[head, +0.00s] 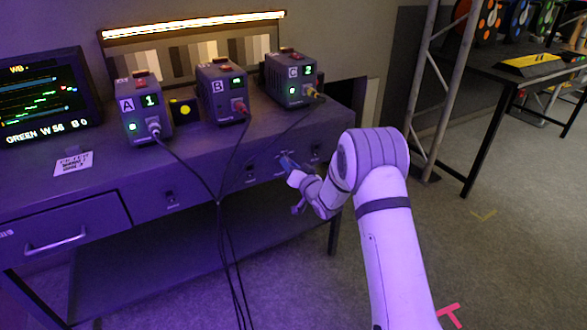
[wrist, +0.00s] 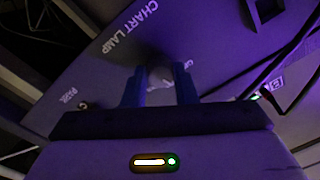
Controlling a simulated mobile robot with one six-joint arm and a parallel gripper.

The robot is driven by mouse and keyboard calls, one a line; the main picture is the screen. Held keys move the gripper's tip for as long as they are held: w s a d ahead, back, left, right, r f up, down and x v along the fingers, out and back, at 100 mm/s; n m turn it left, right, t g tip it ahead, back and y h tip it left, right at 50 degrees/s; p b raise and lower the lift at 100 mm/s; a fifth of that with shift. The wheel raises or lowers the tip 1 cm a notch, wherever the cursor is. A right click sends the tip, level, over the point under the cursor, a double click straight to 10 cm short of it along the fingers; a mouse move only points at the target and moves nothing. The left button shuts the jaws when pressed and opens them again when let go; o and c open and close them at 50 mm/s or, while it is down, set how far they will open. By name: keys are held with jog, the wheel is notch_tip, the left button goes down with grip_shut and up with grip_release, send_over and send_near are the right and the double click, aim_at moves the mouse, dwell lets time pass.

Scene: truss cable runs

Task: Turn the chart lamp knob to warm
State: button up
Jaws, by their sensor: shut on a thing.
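The chart lamp knob (wrist: 160,76) shows as a pale, blurred shape between my fingertips in the wrist view, below the printed CHART LAMP label (wrist: 128,27). My gripper (wrist: 159,88) is shut on it, with one finger on each side. In the head view my gripper (head: 287,163) reaches the front panel of the desk (head: 215,160), and hides the knob. The knob's pointer cannot be made out, and the markings around it are partly covered. The chart lamp (head: 193,25) is a lit, warm-white bar above a chart of grey patches (head: 200,58).
Boxes A (head: 146,108), B (head: 222,92) and C (head: 291,78) stand on the desk, with cables hanging over its front edge. A monitor (head: 45,97) is at the left. A metal truss (head: 456,90) stands right of the desk. Open floor lies at the right.

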jog(key=shift+w+d+r+m, duration=0.1)
jog(key=shift+r+m, duration=0.05)
jog(key=shift+m, duration=0.4)
jog(key=shift+w+r+m, duration=0.1)
jog(key=shift+m, duration=0.45)
jog(key=o, duration=1)
jog(key=shift+f, duration=0.15)
jog(key=shift+s, duration=0.1)
jog(key=v, duration=0.7)
jog(key=shift+s+d+f+p, duration=0.15)
jog(key=shift+s+p, duration=0.15)
